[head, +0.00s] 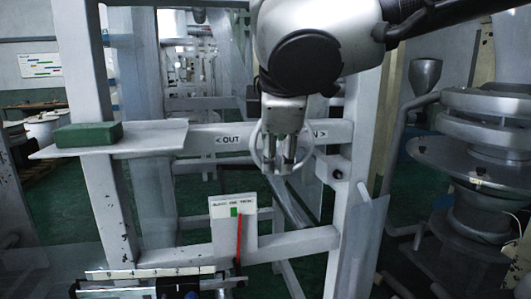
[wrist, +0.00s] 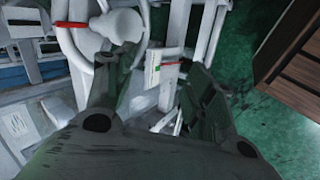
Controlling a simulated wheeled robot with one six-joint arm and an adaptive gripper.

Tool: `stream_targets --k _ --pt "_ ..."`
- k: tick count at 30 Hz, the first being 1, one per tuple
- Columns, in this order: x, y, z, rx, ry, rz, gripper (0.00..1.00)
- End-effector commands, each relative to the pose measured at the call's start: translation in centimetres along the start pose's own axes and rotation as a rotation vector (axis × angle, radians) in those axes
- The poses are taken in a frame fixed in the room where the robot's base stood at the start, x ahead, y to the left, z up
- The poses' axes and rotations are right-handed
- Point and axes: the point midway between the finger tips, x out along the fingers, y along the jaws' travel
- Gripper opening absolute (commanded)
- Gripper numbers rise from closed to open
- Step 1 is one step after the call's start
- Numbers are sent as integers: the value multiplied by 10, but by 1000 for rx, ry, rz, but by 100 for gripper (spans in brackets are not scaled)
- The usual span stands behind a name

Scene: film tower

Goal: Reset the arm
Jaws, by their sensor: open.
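My gripper (head: 284,165) hangs below my pale arm at the upper middle of the head view, fingers pointing down. In the wrist view its two dark fingers (wrist: 155,92) stand apart with nothing between them, so it is open and empty. In the head view it is in front of the white crossbar (head: 200,141) marked OUT and IN. A white ring (head: 256,150) shows just behind and beside the fingers. I cannot tell whether they touch it.
A green block (head: 88,135) lies on a pale shelf (head: 160,140) at left. Below the gripper are a labelled white box (head: 233,225) with a red lever (head: 239,240). A round metal machine (head: 480,160) stands at right. A brown slatted object (wrist: 295,65) shows in the wrist view.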

Motion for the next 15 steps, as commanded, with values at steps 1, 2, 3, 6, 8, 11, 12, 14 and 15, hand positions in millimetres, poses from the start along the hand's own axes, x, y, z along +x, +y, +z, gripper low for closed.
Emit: stream_targets --k 1,2,3,6,8,11,12,14,15 --pt "19 -6 36 111 -27 -75 55" --pt "29 -12 55 178 -38 -120 55" --pt "40 -21 78 268 -50 -173 55" --pt "59 -42 130 498 -75 -277 55" --pt "66 -55 157 638 -85 -320 55" --pt "72 -75 198 864 -101 -364 55" --pt "74 -83 213 952 -107 -372 55" --pt "74 -93 235 1079 -117 -372 55" --pt "74 -99 249 1158 -127 -366 55"
